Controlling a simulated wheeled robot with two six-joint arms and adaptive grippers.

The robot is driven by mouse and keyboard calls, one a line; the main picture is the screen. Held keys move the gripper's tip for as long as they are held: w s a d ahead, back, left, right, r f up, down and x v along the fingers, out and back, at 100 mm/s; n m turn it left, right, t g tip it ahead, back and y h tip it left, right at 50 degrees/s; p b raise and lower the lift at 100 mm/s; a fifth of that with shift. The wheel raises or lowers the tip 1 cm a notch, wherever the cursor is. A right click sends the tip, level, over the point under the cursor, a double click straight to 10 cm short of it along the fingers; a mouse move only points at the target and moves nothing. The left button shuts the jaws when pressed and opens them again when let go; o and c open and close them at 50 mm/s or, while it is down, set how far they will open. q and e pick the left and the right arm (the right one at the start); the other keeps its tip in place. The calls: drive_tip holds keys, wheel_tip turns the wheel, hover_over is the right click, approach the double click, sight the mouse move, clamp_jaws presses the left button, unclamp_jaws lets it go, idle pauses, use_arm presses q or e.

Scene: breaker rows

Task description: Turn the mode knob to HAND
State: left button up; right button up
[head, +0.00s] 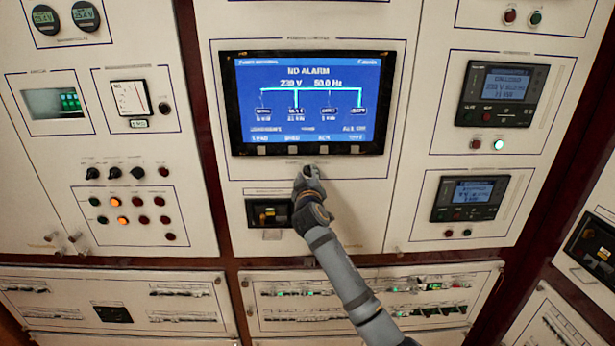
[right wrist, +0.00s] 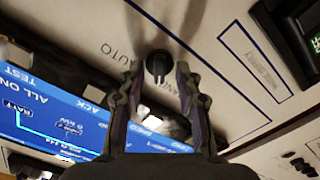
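The mode knob (right wrist: 158,65) is a small black knob on the cream panel. It shows in the right wrist view between my right gripper's fingertips (right wrist: 157,78), with AUTO printed to its left and a partly covered label to its right. The fingers stand apart, with a narrow gap to the knob on each side; contact cannot be made out. The knob's pointer setting is not clear. In the head view my right gripper (head: 308,174) is at the panel just below the large screen and hides the knob. My left gripper is not in view.
The blue screen (head: 306,103) reading NO ALARM is just above the gripper. A black switch unit (head: 268,213) is at its lower left. Meters, lamps and small knobs (head: 115,173) fill the left panel; two display units (head: 502,94) are on the right. Breaker rows (head: 340,312) run below.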

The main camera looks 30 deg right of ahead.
drive_tip(key=v, duration=1.2)
